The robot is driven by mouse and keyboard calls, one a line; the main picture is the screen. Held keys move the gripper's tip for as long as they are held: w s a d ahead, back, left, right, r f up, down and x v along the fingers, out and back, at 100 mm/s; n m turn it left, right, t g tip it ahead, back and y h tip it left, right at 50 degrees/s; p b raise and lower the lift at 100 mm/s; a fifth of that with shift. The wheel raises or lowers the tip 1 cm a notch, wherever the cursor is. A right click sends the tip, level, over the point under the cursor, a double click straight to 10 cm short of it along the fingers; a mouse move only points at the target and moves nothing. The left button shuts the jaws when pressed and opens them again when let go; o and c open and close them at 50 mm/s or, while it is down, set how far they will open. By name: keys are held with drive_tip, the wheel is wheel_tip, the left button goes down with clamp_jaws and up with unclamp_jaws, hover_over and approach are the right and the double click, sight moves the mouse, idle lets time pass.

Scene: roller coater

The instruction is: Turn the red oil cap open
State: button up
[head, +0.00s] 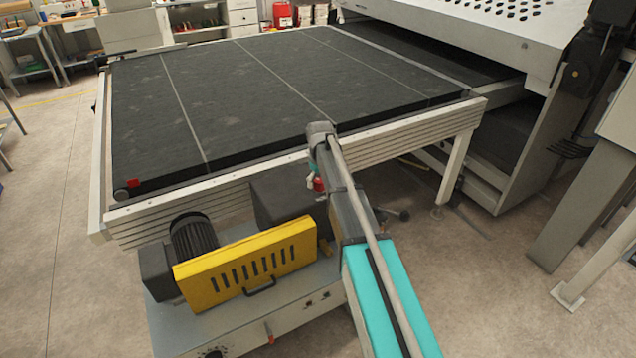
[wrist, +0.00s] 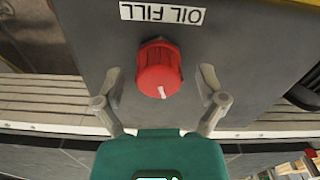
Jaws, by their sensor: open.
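The red oil cap (wrist: 158,70) is a ribbed round knob with a white mark on its face. It sits on a dark grey housing (wrist: 235,50), below an upside-down "OIL FILL" label (wrist: 162,13) in the wrist view. My gripper (wrist: 161,80) is open, with one finger on each side of the cap and visible gaps between fingers and cap. In the head view a small part of the red cap (head: 318,184) shows beside my arm at the dark gearbox housing (head: 280,200); my arm hides the rest.
A yellow slotted guard (head: 245,265) and a motor (head: 193,238) stand left of the housing. The black conveyor bed (head: 240,90) with its pale frame lies behind. A machine leg (head: 457,165) stands to the right. Bare floor lies at lower right.

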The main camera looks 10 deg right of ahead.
drive_tip(key=c, duration=1.1)
drive_tip(key=shift+m, duration=0.9)
drive_tip(key=shift+c, duration=0.2)
drive_tip(key=o, duration=1.1)
drive_tip(key=shift+o, duration=0.2)
drive_tip(key=s+m, duration=0.3)
drive_tip(key=s, duration=2.6)
drive_tip(key=shift+a, duration=0.3)
